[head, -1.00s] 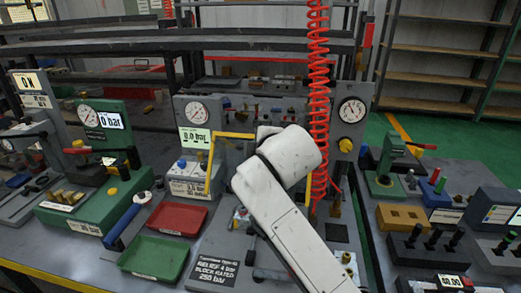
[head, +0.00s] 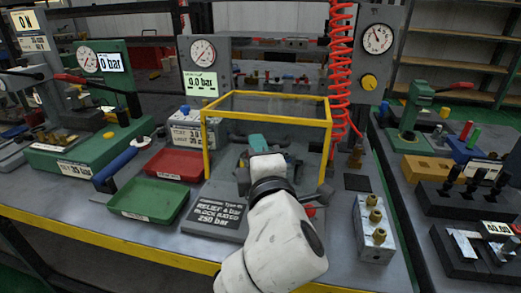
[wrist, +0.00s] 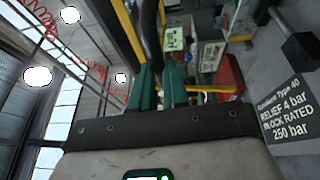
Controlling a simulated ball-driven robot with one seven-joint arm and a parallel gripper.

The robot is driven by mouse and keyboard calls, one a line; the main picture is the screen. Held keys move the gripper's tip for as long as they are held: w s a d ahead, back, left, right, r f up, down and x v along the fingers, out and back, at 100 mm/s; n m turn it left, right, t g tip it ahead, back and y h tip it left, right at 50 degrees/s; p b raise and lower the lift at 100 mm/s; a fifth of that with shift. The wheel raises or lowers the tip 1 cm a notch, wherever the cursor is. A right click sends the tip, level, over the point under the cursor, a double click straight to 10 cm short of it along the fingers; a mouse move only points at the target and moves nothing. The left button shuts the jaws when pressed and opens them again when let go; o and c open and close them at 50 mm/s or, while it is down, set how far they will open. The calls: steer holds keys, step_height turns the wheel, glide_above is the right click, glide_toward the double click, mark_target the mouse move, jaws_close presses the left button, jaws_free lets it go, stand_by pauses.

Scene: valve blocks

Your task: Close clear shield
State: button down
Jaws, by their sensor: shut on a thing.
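The clear shield (head: 265,118) is a see-through box with a yellow frame. In the head view it stands squarely over the middle of the bench fixture, behind the dark "RELIEF 4 bar" plate (head: 218,217). My gripper (head: 258,143) is at the front of the shield, with its teal fingers pointing away from me. In the wrist view the gripper (wrist: 159,75) is shut on a dark bar (wrist: 150,35) between its fingers. A yellow frame bar (wrist: 130,35) runs beside it. My arm hides the lower front edge of the shield in the head view.
A red tray (head: 173,166) and a green tray (head: 149,202) lie left of the shield. A gauge panel (head: 203,62) stands behind it, and a red coiled hose (head: 341,70) hangs at its right rear. A metal block with brass fittings (head: 375,230) is at right.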

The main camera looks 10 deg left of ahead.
steer(key=shift+n+t+y, duration=0.3)
steer(key=shift+t, duration=0.3)
steer(key=f+b, duration=0.1)
steer(key=s+f+b, duration=0.1)
steer(key=b, duration=0.1)
steer(key=f+b, duration=0.1)
steer(key=f, duration=0.1)
steer(key=shift+s, duration=0.35)
steer(key=shift+a+f, duration=0.1)
steer(key=shift+f, duration=0.2)
steer(key=c, duration=1.1)
jaws_free()
steer(key=shift+s+r, duration=0.1)
steer(key=shift+r, duration=0.1)
steer(key=p+v, duration=0.1)
steer(key=v, duration=0.9)
steer(key=shift+s, duration=0.35)
steer(key=shift+f, duration=0.2)
